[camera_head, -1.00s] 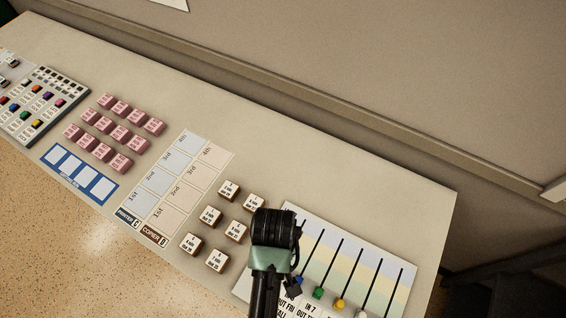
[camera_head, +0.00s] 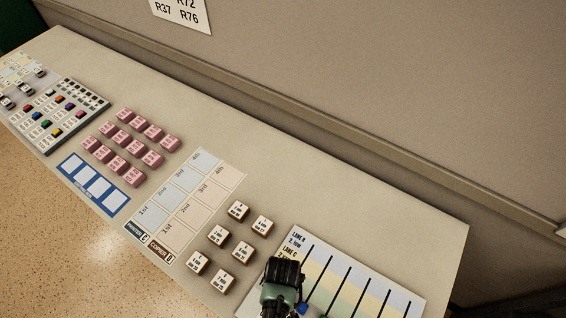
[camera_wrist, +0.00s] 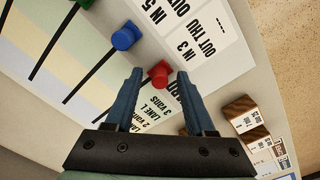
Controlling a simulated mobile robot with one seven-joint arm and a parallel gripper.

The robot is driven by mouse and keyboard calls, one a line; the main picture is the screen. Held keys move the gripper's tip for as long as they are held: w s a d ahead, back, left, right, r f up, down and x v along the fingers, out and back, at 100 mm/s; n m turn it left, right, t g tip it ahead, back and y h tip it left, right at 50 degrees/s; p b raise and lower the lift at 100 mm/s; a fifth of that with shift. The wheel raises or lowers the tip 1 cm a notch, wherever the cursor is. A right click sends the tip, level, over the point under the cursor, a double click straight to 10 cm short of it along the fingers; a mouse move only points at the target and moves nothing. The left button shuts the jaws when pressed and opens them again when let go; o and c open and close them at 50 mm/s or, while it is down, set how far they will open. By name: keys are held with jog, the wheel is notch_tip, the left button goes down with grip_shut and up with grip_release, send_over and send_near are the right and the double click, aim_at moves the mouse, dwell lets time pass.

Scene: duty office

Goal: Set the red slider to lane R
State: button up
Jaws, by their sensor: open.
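The red slider (camera_wrist: 158,74) shows in the wrist view on the lane board (camera_wrist: 50,70), near the printed label end of its slot. My gripper (camera_wrist: 158,78) is open, with one blue-grey finger on each side of the red knob; I cannot tell whether they touch it. A blue slider (camera_wrist: 125,36) stands beside it on the neighbouring slot, with a green one beyond at the top edge. In the head view my gripper (camera_head: 282,285) is over the left part of the lane board (camera_head: 380,295) and hides the red slider.
Small white-topped wooden blocks (camera_head: 242,251) stand just left of the board. Further left lie a printer and copier chart (camera_head: 190,205), pink blocks (camera_head: 133,140) and a button panel (camera_head: 60,115). The wall ledge runs behind the table.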

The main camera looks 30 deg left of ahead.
jog(key=shift+c, duration=0.2)
grip_shut()
dwell(1.2)
